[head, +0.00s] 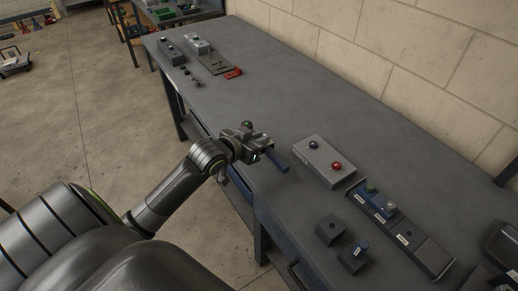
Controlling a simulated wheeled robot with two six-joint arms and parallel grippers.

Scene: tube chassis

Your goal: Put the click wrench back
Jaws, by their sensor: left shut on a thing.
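My left gripper (261,150) comes in from the left and hangs over the near edge of the grey bench (300,95). It is shut on the click wrench, seen as a dark blue bar (277,161) sticking out to the lower right of the jaws. The rest of the wrench is hidden by the gripper. The bar looks a little above the bench top, though I cannot tell the exact gap. My right gripper is not in view.
A grey box with a red and a dark knob (322,161) stands to the right. Two small dark blocks (331,229) (353,257) sit near the front edge. Boxes (197,43) and a red piece (233,73) lie far left. Mid-bench is clear.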

